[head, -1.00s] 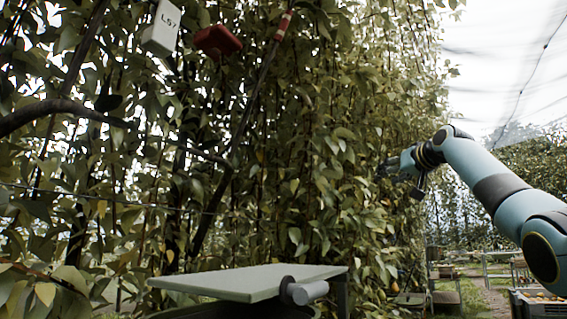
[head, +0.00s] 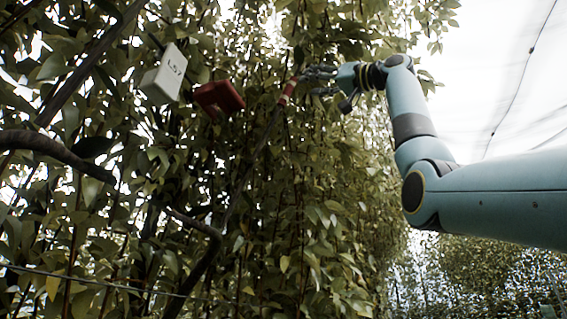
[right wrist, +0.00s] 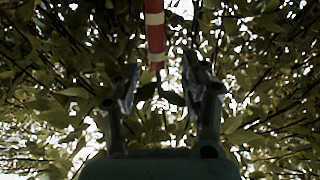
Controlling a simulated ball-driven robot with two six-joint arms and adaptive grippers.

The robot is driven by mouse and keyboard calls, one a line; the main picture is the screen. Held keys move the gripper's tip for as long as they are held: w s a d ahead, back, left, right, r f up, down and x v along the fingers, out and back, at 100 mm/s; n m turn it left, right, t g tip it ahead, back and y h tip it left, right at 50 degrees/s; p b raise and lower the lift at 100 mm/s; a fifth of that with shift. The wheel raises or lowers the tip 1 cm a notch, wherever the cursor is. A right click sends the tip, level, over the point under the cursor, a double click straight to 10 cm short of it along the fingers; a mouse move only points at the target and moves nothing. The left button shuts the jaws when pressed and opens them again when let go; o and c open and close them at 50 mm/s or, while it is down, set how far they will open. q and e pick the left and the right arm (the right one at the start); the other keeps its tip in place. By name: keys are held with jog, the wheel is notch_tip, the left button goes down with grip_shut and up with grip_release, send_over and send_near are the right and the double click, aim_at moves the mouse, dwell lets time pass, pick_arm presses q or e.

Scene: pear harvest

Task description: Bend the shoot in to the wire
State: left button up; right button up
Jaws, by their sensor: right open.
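The shoot (head: 252,160) is a dark, thin stem rising up and to the right through the leaves. A red and white banded piece (head: 287,93) marks its upper end, and this band also shows in the right wrist view (right wrist: 155,35). My right gripper (head: 309,81) is open, just right of the band, with its fingers pointing left. In the right wrist view the band lies ahead, between the lines of the two fingers (right wrist: 160,78); I cannot tell whether they touch it. A thin wire (head: 110,284) crosses the lower left. My left gripper is not in view.
A thick dark branch (head: 50,147) comes in from the left. Dense leaves fill the middle; open sky and netting lie to the right.

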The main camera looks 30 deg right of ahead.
aim_at(292, 89)
jog(key=x, duration=0.2)
jog(key=p+x, duration=0.1)
jog(key=x, duration=0.1)
jog(key=p+x, duration=0.1)
jog(key=x, duration=0.1)
jog(key=shift+w+d, duration=0.2)
jog(key=shift+w, duration=0.15)
jog(key=shift+p+x, duration=0.75)
jog(key=shift+x, duration=0.45)
jog(key=shift+w+a+f, duration=0.1)
jog(key=shift+a, duration=0.1)
jog(key=shift+w, duration=0.15)
jog(key=shift+c, duration=0.2)
jog(key=c, duration=0.5)
grip_shut()
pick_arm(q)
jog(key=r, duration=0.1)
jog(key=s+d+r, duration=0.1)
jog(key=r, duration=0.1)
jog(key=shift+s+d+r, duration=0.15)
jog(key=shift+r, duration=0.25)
